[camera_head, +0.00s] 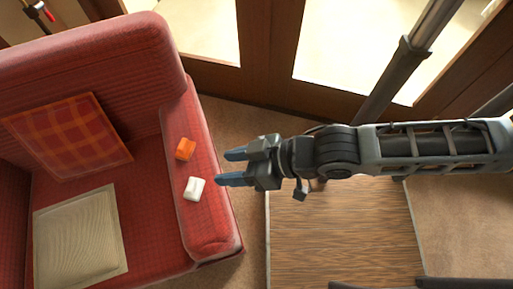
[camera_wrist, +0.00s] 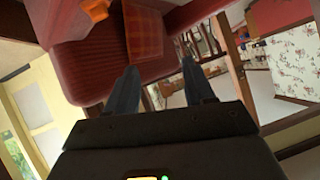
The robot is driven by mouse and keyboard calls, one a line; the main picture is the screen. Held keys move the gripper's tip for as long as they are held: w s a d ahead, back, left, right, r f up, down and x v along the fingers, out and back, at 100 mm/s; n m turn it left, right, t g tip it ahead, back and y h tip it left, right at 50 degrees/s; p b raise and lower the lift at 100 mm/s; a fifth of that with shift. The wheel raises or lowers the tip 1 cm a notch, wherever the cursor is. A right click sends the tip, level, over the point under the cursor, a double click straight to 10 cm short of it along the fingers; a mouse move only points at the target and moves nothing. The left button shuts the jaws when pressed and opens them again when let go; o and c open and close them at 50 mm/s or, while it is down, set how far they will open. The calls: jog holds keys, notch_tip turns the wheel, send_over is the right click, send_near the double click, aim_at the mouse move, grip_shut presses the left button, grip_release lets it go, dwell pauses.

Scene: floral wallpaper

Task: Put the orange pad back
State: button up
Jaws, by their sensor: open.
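A small orange pad (camera_head: 185,149) lies on the red armrest (camera_head: 205,220) of the sofa in the head view. A small white pad (camera_head: 194,188) lies on the same armrest, nearer the front. My gripper (camera_head: 226,167) is open and empty, with its blue fingers pointing left toward the armrest, just right of both pads. In the wrist view my gripper (camera_wrist: 160,85) shows its two fingers apart with nothing between them. An orange object (camera_wrist: 95,9), likely the orange pad, shows at the top left of the wrist view, partly cut off.
A plaid cushion (camera_head: 72,137) leans on the sofa back and a beige cushion (camera_head: 80,240) lies on the seat. A wooden table (camera_head: 340,235) stands below my arm. Wood-framed glass doors (camera_head: 350,50) stand behind. Bare carpet separates sofa and table.

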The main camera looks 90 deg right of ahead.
jog(key=s+a+r+n+t, duration=0.1)
jog(key=s+r+n, duration=0.1)
jog(key=r, duration=0.3)
jog(key=s+a+r+n+t+y, duration=0.1)
jog(key=s+r+n+t, duration=0.1)
jog(key=r, duration=0.4)
jog(key=shift+s+a, duration=0.3)
jog(key=shift+s, duration=0.1)
jog(key=shift+r, duration=0.1)
